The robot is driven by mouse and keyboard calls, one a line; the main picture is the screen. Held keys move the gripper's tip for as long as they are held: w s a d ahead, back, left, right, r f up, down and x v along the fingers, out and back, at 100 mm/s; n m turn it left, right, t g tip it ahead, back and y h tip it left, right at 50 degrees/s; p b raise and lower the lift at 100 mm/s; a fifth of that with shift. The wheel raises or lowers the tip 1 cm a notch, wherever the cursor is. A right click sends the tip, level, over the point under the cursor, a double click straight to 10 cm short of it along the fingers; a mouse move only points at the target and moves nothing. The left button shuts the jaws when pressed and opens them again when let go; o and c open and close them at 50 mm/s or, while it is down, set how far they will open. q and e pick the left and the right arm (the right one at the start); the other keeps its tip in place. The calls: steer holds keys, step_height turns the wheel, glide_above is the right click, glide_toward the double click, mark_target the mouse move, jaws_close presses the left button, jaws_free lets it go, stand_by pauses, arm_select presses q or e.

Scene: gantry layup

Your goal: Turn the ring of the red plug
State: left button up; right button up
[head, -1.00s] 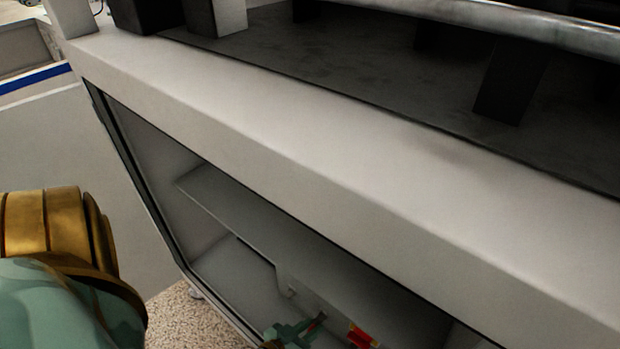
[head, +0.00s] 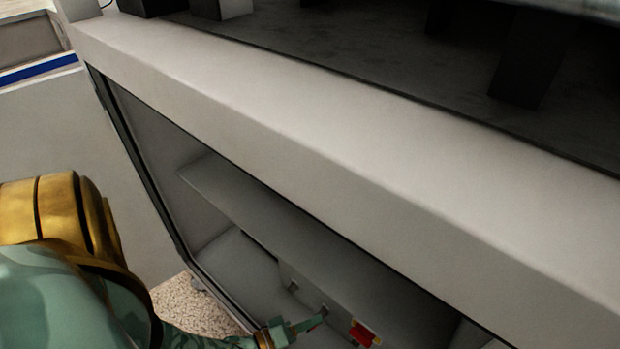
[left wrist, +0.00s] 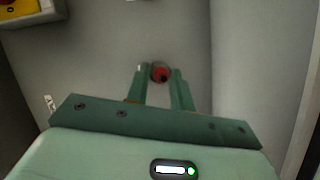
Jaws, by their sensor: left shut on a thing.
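The red plug (left wrist: 161,73) shows in the left wrist view as a round red face with a dark spot, set against the grey panel. My left gripper (left wrist: 161,80) has one green finger on each side of it and is shut on it. The fingers partly cover the plug's sides, so its ring is not clearly seen. In the head view my left gripper (head: 315,322) reaches into the open cabinet bay at the bottom, and the plug is mostly hidden at its fingertips. My right gripper is not in view.
A red and yellow switch (head: 363,334) sits on the panel right of my left gripper; its yellow box (left wrist: 22,9) is at the wrist view's top left. The cabinet's pale top beam (head: 330,165) and inner shelf (head: 250,215) lie above the bay. A wall stands close on the wrist view's right.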

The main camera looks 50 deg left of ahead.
arm_select(q)
steer(key=shift+n+t, duration=0.3)
steer(key=shift+n, duration=0.4)
steer(key=o, duration=1)
steer(key=shift+s, duration=0.1)
